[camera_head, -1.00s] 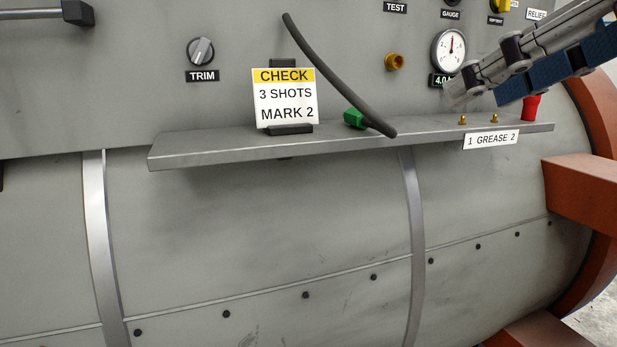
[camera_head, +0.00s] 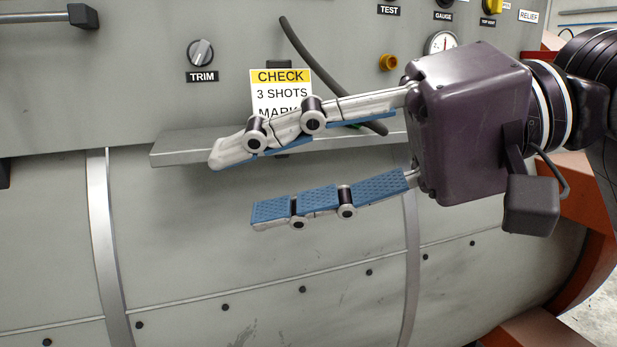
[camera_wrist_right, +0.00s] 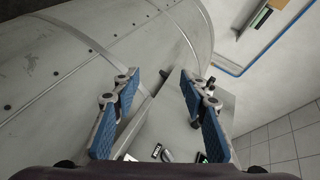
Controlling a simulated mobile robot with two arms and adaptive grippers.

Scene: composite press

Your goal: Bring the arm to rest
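My right gripper (camera_head: 235,187) comes in from the right in the head view, in front of the press and its shelf. Its two blue-padded fingers are apart with nothing between them. The upper finger covers part of the check card and shelf; the lower finger is in front of the grey drum below the shelf. The right wrist view also shows the open, empty fingers (camera_wrist_right: 160,80), with the drum on the left beyond them. My left gripper is not in view.
A grey shelf (camera_head: 185,150) sticks out from the panel and carries the check card (camera_head: 281,90). A dark hose (camera_head: 300,50) hangs near it. The drum (camera_head: 250,275) curves below.

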